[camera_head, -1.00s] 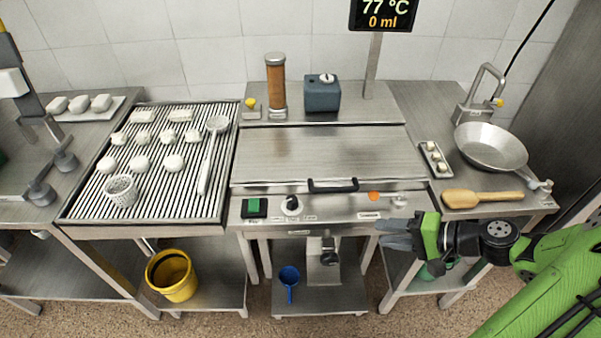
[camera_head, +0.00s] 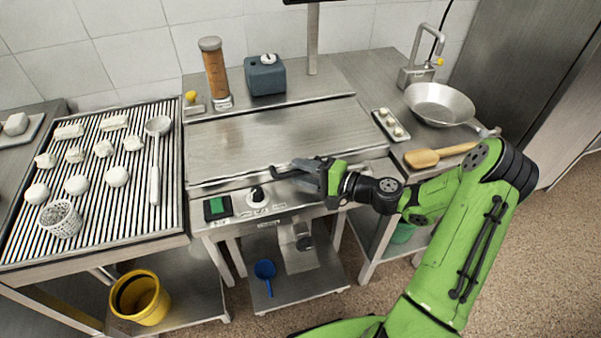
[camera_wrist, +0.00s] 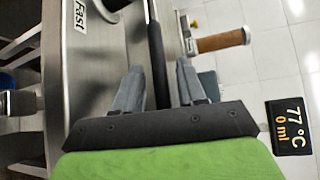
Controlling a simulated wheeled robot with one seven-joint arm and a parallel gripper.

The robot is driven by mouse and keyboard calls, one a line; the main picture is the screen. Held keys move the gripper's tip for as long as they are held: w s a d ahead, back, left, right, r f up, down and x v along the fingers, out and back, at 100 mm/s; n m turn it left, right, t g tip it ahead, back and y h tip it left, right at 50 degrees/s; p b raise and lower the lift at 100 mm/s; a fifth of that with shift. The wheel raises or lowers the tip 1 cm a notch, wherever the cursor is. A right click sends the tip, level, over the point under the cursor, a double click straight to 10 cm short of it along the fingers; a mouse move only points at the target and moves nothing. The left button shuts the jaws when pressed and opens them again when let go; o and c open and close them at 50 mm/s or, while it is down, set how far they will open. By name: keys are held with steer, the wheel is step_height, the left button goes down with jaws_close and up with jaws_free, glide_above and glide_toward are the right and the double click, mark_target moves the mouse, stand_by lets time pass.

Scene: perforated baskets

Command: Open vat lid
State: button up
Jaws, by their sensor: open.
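The vat lid (camera_head: 255,135) is a flat brushed-metal panel and lies closed on the counter in the head view. Its black bar handle (camera_wrist: 157,55) shows in the wrist view, running between my two grey fingers. My gripper (camera_head: 290,172) is at the lid's front edge in the head view, where its fingers hide most of the handle. In the wrist view my gripper (camera_wrist: 156,78) is open, with one finger on each side of the handle and a gap to each. I cannot tell how deep the handle sits between them.
Front panel has a green switch (camera_head: 217,207) and a knob (camera_head: 256,194). A ribbed draining rack (camera_head: 95,205) with white lumps and a ladle stands left. A pan (camera_head: 440,103) and wooden scoop (camera_head: 437,156) lie right. A spice jar (camera_head: 214,75) and blue-grey box (camera_head: 265,76) stand behind the lid.

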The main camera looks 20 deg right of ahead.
steer(key=shift+w+a+f, duration=0.1)
steer(key=shift+w+a, duration=0.2)
jaws_close()
